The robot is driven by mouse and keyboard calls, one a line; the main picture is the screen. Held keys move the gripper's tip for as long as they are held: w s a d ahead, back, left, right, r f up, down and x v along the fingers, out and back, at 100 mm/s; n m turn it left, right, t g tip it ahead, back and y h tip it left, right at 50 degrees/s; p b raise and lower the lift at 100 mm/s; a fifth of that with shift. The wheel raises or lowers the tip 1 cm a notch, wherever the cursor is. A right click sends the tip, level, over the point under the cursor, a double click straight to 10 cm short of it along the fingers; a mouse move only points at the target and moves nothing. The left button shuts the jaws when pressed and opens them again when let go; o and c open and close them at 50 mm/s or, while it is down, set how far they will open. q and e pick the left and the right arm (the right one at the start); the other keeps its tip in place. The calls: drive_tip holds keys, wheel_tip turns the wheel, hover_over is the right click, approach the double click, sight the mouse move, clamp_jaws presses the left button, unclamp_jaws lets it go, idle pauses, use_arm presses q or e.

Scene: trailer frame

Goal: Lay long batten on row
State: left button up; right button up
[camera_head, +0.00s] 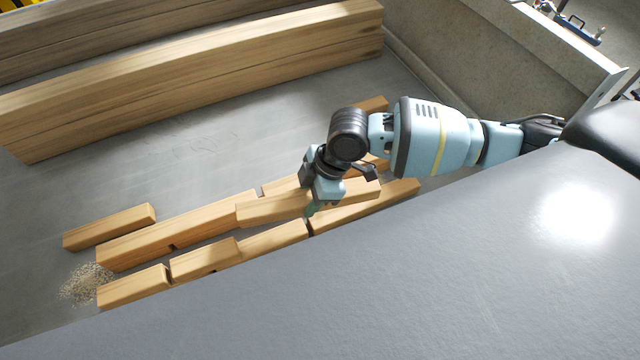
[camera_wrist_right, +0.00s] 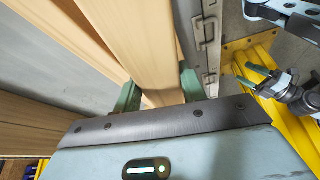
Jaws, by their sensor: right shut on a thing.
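My right gripper (camera_head: 318,198) points down over the rows of battens and is shut on a long batten (camera_head: 270,208). In the right wrist view this batten (camera_wrist_right: 135,40) runs between the two green fingers (camera_wrist_right: 160,92). In the head view the gripper hides its middle, and a light wooden piece (camera_head: 358,192) shows on the gripper's other side. A row (camera_head: 175,235) of pale battens lies beneath and beside it. A nearer row (camera_head: 205,260) has narrow gaps between its pieces. I cannot tell whether the held batten touches the row.
A short batten (camera_head: 110,226) lies apart at the left. Wood shavings (camera_head: 88,284) lie near the row's left end. Large stacked beams (camera_head: 200,75) stand at the back on the grey floor (camera_head: 190,155), which is clear between. A grey panel (camera_head: 420,290) fills the front right.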

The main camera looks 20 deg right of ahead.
drive_tip(key=shift+a+n+p, duration=0.3)
drive_tip(key=shift+a+n, duration=0.05)
drive_tip(key=shift+n, duration=0.35)
drive_tip(key=shift+s+a+f+n+g, duration=0.1)
drive_tip(key=shift+s+f+n+g, duration=0.1)
drive_tip(key=shift+n+g, duration=0.1)
use_arm(q)
drive_tip(key=shift+w+a+r, duration=0.15)
drive_tip(key=shift+w+r, duration=0.5)
drive_tip(key=shift+r, duration=0.15)
drive_tip(key=shift+s+f, duration=0.15)
use_arm(e)
drive_tip(key=shift+f, duration=0.15)
drive_tip(key=shift+f, duration=0.2)
drive_tip(key=shift+f+b, duration=0.5)
drive_tip(key=shift+f, duration=0.5)
drive_tip(key=shift+f+b, duration=0.8)
drive_tip(key=shift+f, duration=1.25)
use_arm(q)
drive_tip(key=shift+g, duration=0.3)
drive_tip(key=s+f, duration=0.2)
drive_tip(key=f, duration=0.1)
drive_tip(key=shift+s+d+f, duration=0.3)
drive_tip(key=shift+s, duration=0.1)
